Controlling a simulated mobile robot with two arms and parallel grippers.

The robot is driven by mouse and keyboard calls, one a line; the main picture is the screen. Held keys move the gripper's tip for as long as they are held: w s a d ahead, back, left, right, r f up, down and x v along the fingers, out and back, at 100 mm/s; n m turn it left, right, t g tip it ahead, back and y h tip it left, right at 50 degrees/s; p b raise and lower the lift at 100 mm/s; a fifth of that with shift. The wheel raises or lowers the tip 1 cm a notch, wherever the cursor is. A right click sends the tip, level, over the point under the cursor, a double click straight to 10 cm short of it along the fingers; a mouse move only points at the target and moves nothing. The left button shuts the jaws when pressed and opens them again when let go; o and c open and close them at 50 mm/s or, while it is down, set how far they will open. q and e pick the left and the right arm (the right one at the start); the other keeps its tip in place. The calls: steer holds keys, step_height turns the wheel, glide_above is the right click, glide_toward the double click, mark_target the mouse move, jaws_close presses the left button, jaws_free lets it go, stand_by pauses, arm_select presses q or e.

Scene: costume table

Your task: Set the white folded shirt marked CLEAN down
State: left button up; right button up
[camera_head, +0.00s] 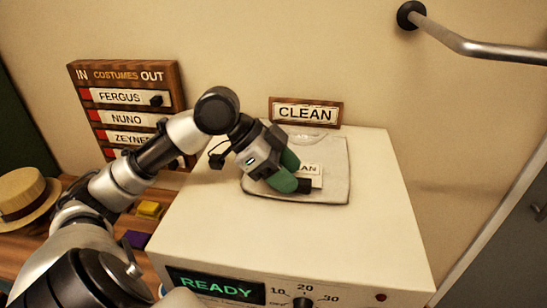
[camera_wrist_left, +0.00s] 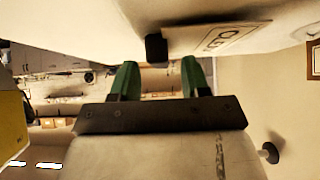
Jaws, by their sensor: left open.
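The white folded shirt (camera_head: 325,188) lies flat on top of a white machine (camera_head: 375,215), in front of a small wooden CLEAN sign (camera_head: 305,112). Its white label (camera_head: 313,170) is partly covered by my left gripper (camera_head: 292,174), and only its last letters show. In the left wrist view, the CLEAN label (camera_wrist_left: 222,38) and a small black block (camera_wrist_left: 155,48) beside it show beyond the fingertips. The green fingers of my left gripper (camera_wrist_left: 158,72) are apart with a gap between them. The block lines up with that gap; I cannot tell whether anything touches. My right gripper is not in view.
A costume board (camera_head: 128,108) with name plates hangs at left. A straw hat (camera_head: 22,195) and a yellow block (camera_head: 149,209) rest on the wooden table. The machine's front shows READY (camera_head: 215,287) and a dial. A metal rail (camera_head: 480,48) is upper right. The machine top's right side is clear.

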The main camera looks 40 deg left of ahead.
arm_select(q)
steer(key=b+v, duration=0.3)
steer(key=v, duration=0.8)
steer(key=shift+a+r+b, duration=0.2)
steer(key=shift+b, duration=0.15)
steer(key=shift+s+f, duration=0.1)
